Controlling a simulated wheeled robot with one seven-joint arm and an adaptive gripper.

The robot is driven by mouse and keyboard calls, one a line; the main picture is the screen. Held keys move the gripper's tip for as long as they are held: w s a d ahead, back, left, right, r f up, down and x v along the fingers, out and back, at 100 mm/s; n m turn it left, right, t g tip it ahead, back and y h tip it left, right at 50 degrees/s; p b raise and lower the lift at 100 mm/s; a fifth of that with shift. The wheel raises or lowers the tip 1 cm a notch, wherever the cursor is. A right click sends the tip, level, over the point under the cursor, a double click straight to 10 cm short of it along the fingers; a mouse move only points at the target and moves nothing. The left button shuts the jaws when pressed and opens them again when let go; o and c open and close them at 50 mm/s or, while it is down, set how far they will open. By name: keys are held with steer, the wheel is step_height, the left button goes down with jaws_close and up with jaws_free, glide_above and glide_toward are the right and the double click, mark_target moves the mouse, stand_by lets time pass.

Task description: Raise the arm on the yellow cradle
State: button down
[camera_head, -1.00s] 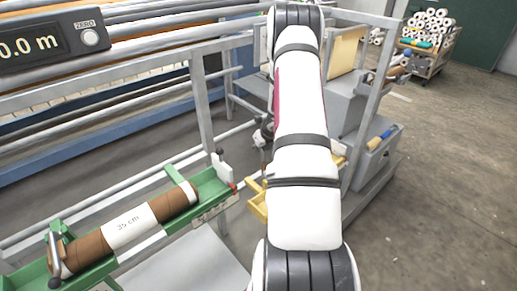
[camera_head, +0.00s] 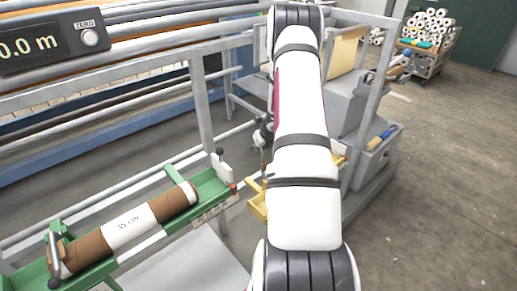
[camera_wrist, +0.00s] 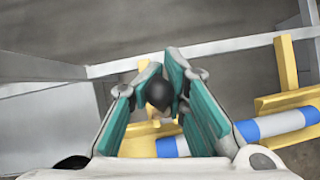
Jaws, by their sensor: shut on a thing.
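The yellow cradle (camera_head: 258,200) is mostly hidden behind my own arm in the head view. In the wrist view its yellow parts (camera_wrist: 288,100) show at the right, with another piece below the fingers. A blue-and-white banded roll (camera_wrist: 270,127) lies along it. My gripper (camera_wrist: 167,77) has teal finger pads and is shut on a dark round knob (camera_wrist: 158,93). A short yellow piece shows just beside the knob. How the knob joins the cradle's arm is hidden by the fingers. The gripper is hidden in the head view.
A green cradle (camera_head: 210,187) holds a brown roll (camera_head: 176,201) with a white "35 cm" label at lower left. Grey frame posts and rails (camera_head: 203,105) stand close by. A grey cabinet (camera_head: 372,160) is behind my arm. Open floor (camera_head: 450,190) lies to the right.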

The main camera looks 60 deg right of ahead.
steer(key=shift+w+a, duration=0.2)
steer(key=shift+a, duration=0.1)
steer(key=c, duration=1.7)
jaws_free()
steer(key=shift+o, duration=0.2)
steer(key=shift+s+d, duration=0.1)
steer(key=v, duration=1.2)
